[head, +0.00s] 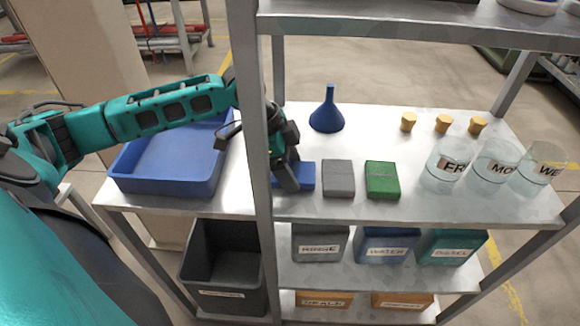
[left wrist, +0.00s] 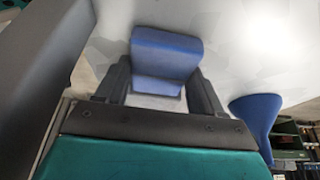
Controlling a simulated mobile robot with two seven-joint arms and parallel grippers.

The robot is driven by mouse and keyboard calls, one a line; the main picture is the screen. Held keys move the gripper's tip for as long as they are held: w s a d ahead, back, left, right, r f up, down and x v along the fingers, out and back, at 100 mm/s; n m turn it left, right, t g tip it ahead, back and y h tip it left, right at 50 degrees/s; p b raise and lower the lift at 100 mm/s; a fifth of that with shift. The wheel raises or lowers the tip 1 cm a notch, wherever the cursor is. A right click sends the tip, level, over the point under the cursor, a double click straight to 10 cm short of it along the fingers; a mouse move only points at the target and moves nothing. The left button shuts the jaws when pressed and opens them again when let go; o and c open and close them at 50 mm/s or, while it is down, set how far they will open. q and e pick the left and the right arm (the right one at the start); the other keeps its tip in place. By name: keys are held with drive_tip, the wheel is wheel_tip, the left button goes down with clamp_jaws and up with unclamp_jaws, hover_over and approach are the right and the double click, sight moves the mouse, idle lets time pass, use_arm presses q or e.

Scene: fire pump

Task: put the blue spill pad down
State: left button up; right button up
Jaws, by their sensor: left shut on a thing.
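The blue spill pad (head: 306,175) is on or just above the metal shelf top, left of the grey pad (head: 338,178) and the green pad (head: 382,179). My left gripper (head: 285,181) reaches past the shelf post and is shut on the blue pad. In the left wrist view the blue pad (left wrist: 166,62) sits between the two fingers of the left gripper (left wrist: 165,88). I cannot tell whether the pad's underside touches the shelf. My right gripper is in neither view.
A blue tray (head: 165,184) stands left of the post (head: 257,150). A blue funnel (head: 327,112) stands behind the pads. Several yellow corks (head: 409,121) and labelled clear jars (head: 440,172) are at the right. Labelled bins (head: 320,243) fill the shelf below. Bare metal lies in front of the pads.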

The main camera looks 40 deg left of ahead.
use_arm(q)
drive_tip(key=o, duration=0.6)
drive_tip(key=shift+f, duration=0.1)
drive_tip(key=o, duration=0.4)
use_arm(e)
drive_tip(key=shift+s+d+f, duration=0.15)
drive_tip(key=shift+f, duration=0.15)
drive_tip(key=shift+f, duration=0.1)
use_arm(q)
drive_tip(key=p+v, duration=0.2)
drive_tip(key=v, duration=1)
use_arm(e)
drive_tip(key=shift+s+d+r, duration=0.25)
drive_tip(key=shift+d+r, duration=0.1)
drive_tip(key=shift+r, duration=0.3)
use_arm(q)
drive_tip(key=shift+w, duration=0.1)
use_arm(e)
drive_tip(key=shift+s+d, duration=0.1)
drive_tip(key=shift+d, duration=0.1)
